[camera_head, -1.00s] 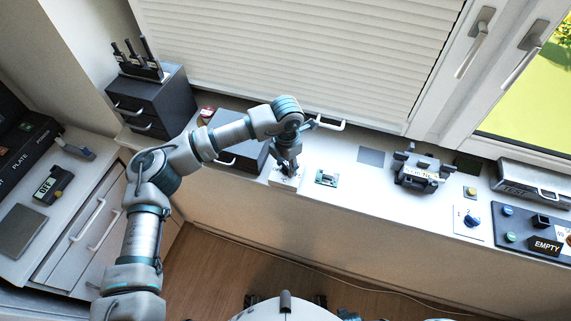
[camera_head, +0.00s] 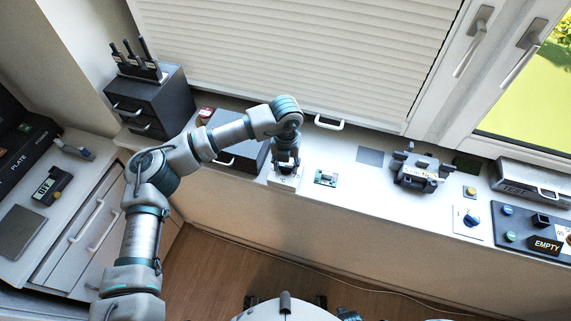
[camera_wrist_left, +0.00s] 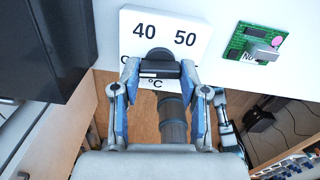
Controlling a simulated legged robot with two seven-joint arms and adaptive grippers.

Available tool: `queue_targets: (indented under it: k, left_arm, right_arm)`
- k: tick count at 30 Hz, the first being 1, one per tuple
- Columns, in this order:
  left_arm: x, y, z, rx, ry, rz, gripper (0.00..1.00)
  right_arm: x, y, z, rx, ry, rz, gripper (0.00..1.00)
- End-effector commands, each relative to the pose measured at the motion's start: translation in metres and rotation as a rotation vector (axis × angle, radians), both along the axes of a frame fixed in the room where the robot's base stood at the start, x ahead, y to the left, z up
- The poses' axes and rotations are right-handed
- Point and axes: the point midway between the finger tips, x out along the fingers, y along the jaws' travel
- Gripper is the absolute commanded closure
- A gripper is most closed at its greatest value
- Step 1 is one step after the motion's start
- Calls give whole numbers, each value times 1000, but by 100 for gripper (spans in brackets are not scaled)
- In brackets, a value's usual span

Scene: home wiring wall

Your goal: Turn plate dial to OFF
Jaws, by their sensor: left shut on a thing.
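The plate dial is a black knob (camera_wrist_left: 159,56) on a white block (camera_wrist_left: 185,22) marked "40", "50" and "°C"; other lettering is partly covered by my fingers. My left gripper (camera_wrist_left: 160,70) is shut on the knob, one finger on each side. The knob's pointer direction cannot be told. In the head view my left gripper (camera_head: 285,166) points down onto the white block (camera_head: 284,182) at the ledge's front edge. My right gripper does not show clearly.
A green circuit board (camera_head: 325,178) lies just right of the block. Dark drawer boxes (camera_head: 245,152) stand to its left. A black device (camera_head: 418,172), a blue-knob plate (camera_head: 470,221) and an "EMPTY" panel (camera_head: 546,245) are farther right.

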Motion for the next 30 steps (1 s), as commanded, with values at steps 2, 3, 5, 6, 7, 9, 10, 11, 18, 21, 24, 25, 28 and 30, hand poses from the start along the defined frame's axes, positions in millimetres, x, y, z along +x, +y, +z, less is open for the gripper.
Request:
queue_targets:
  k: [2,3,5,6,7,9,10,11,18,21,24,25,28,30]
  left_arm:
    - [4,1,3,-4,-12,21,91]
    - [4,1,3,-4,-12,28,91]
    - [4,1,3,-4,-13,35,91]
    - [4,1,3,-4,-13,38,91]
    - [4,1,3,-4,-13,39,91]
    - [4,1,3,-4,-13,41,91]
    - [4,1,3,-4,-13,41,91]
    - [4,1,3,-4,-13,41,91]
    - [4,1,4,-4,-14,40,51]
    - [4,1,3,-4,-12,39,31]
    - [2,1,3,-3,-10,37,31]
    - [2,1,3,-3,-10,37,31]
    - [1,1,2,-1,-8,36,31]
    - [1,1,4,-1,-8,36,31]
  right_arm:
    - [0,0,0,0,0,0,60]
    - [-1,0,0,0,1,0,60]
    - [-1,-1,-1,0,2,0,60]
    - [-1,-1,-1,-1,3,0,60]
    - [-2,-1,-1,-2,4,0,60]
    - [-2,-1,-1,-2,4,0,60]
    - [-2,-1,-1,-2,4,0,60]
    - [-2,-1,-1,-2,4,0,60]
    - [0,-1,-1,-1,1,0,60]
    - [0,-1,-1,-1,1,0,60]
    - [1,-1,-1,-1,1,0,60]
    - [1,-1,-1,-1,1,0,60]
    - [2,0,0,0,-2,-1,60]
    - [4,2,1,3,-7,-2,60]
